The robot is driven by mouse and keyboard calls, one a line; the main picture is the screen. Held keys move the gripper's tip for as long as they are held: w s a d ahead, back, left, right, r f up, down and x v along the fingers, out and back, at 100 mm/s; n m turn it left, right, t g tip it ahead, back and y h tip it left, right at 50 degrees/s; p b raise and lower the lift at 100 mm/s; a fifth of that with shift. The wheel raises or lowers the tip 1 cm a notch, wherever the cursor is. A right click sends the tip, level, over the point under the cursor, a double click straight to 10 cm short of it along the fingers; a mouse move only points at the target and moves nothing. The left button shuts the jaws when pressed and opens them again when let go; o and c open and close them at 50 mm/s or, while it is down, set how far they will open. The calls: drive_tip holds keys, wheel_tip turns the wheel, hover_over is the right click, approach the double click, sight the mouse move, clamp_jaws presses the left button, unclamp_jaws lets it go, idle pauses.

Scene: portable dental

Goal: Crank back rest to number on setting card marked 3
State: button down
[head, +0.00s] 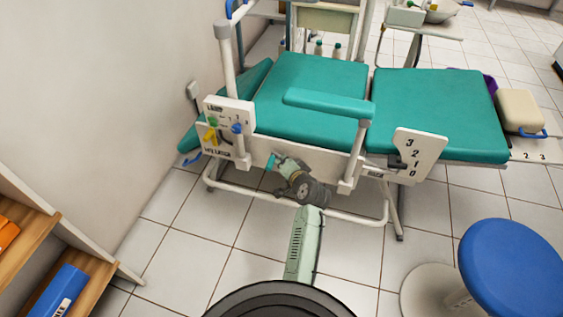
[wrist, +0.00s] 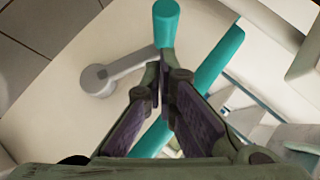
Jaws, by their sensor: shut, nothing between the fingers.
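The dental chair's teal back section and seat (head: 310,85) lie nearly flat. A crank with a grey arm (wrist: 125,70) and teal handle (wrist: 167,22) is on the chair's pale side rail; its handle also shows in the head view (head: 271,162). My gripper (wrist: 162,72) is shut and empty, its fingertips just below the handle in the wrist view. I cannot tell whether they touch it. A white number plate (head: 412,155) reads 3, 2, 1, 0 from top to bottom, with a dark pointer at its left edge near the lower numbers.
Another panel (head: 229,112) with coloured knobs is on the chair's left end. A blue stool (head: 512,262) stands front right and a wooden shelf (head: 85,268) front left. Tiled floor is open between them.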

drive_tip(key=shift+w+a+f, duration=0.1)
drive_tip(key=shift+a+f, duration=0.2)
drive_tip(key=p, duration=0.1)
drive_tip(key=a+p, duration=0.1)
drive_tip(key=shift+w+r+n+h+p, duration=0.1)
drive_tip(key=shift+r+n+h+p, duration=0.05)
drive_tip(key=shift+n+h+p, duration=0.2)
drive_tip(key=shift+a+f+g+h+p, duration=0.2)
drive_tip(key=shift+g+h+p, duration=0.2)
drive_tip(key=shift+p, duration=0.15)
drive_tip(key=shift+w+a+f+n+h, duration=0.1)
drive_tip(key=shift+a+f+n+h, duration=0.15)
drive_tip(key=shift+f, duration=0.3)
drive_tip(key=shift+w+a+f+n+h, duration=0.1)
drive_tip(key=shift+a+f, duration=0.1)
drive_tip(key=shift+f, duration=0.35)
drive_tip(key=shift+p, duration=0.3)
